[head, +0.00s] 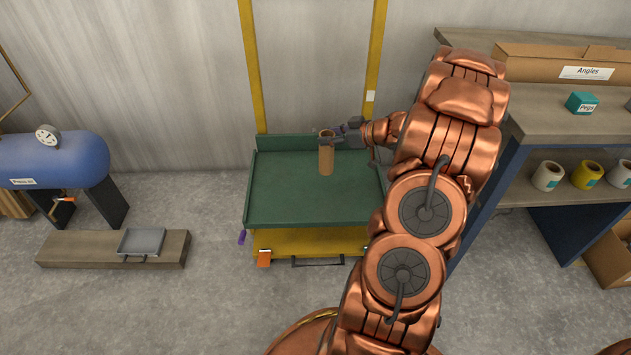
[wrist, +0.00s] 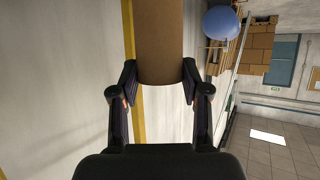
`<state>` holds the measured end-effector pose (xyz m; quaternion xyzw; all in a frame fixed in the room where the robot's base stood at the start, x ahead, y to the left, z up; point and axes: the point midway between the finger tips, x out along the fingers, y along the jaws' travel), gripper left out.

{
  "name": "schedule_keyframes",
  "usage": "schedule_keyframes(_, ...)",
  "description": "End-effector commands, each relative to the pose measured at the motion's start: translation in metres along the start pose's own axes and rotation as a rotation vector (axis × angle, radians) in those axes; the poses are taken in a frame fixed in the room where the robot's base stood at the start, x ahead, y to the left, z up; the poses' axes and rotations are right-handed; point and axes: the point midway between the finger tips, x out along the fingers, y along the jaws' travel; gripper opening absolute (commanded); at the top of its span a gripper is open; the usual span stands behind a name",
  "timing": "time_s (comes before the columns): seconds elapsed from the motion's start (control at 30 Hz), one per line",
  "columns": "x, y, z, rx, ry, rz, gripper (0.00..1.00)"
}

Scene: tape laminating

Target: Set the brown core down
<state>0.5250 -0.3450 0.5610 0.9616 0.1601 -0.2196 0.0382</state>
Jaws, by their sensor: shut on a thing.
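The brown core (head: 326,158) is an upright brown tube at the green-topped cart (head: 285,205), near the back of its surface. My gripper (head: 333,135) reaches in from the right and is shut on the core near its top end. In the wrist view the core (wrist: 160,45) sits between the two dark fingers of my gripper (wrist: 160,85), one on each side. I cannot tell whether the core's lower end touches the green surface or hangs just above it.
The green surface is otherwise bare, with a raised rim at the back. A blue tank (head: 55,160) and a low wooden plank (head: 75,250) stand at left. A shelf (head: 555,130) with tape rolls stands at right.

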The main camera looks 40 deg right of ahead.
Motion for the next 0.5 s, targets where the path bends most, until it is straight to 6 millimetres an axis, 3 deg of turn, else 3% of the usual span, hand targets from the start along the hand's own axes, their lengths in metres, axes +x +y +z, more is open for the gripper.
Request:
schedule_keyframes(0.1,-0.022,0.014,0.019,0.009,0.001,0.013,0.07)
schedule_keyframes(0.23,-0.032,0.019,0.031,0.01,0.0,0.016,0.07)
schedule_keyframes(0.5,-0.02,0.019,0.061,0.012,0.003,0.014,0.07)
